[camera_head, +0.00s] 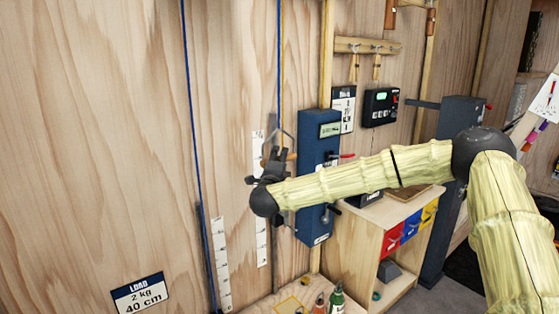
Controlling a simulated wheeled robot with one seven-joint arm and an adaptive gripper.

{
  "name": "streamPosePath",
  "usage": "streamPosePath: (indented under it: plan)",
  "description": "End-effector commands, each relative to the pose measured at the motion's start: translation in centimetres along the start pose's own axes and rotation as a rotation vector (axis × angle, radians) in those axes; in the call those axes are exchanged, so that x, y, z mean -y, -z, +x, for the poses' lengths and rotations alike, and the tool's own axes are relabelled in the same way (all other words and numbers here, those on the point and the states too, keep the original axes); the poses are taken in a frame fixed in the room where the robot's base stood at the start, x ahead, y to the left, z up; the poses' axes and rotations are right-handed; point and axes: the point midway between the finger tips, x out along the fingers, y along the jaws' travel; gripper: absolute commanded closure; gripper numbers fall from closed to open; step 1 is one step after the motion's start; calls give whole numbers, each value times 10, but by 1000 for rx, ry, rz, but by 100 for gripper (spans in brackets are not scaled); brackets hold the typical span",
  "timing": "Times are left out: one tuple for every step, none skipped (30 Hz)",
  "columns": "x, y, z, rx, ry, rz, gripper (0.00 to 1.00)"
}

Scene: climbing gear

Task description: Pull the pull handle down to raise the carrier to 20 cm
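My gripper (278,156), black and small in the view, is at the end of my pale yellow arm, just left of the blue box. A short orange-brown piece (292,156), perhaps the pull handle, shows right beside its fingers. A blue rope (279,75) runs down the wall to this spot. The fingers hide much of the piece, so I cannot tell whether they are closed on it. A second blue rope (192,110) hangs further left beside a white scale (220,265). I cannot make out the carrier. A sign (139,293) reads "LOAD 2 kg 40 cm".
A blue box (318,150) with a green display and levers stands right of my gripper. Another white scale (261,235) is below my gripper. A wooden cabinet (352,240) with coloured bins is at lower right. Bottles (337,299) stand at the bottom.

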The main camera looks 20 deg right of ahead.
Motion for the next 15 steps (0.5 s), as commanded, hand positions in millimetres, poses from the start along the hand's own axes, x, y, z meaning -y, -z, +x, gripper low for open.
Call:
streamPosePath:
  plan:
    - [0, 0, 0, 0, 0, 0, 68]
    - [0, 0, 0, 0, 0, 0, 74]
    - [0, 0, 0, 0, 0, 0, 81]
    - [0, 0, 0, 0, 0, 0, 87]
    - [0, 0, 0, 0, 0, 0, 92]
    - [0, 0, 0, 0, 0, 0, 99]
    - [0, 0, 0, 0, 0, 0, 100]
    - [0, 0, 0, 0, 0, 0, 100]
    - [0, 0, 0, 0, 0, 0, 100]
    - [0, 0, 0, 0, 0, 0, 100]
    - [0, 0, 0, 0, 0, 0, 100]
    - [-1, 0, 0, 0, 0, 0, 100]
    - [-1, 0, 0, 0, 0, 0, 100]
    - [-2, 0, 0, 0, 0, 0, 100]
    - [-4, 1, -1, 0, -1, -1, 100]
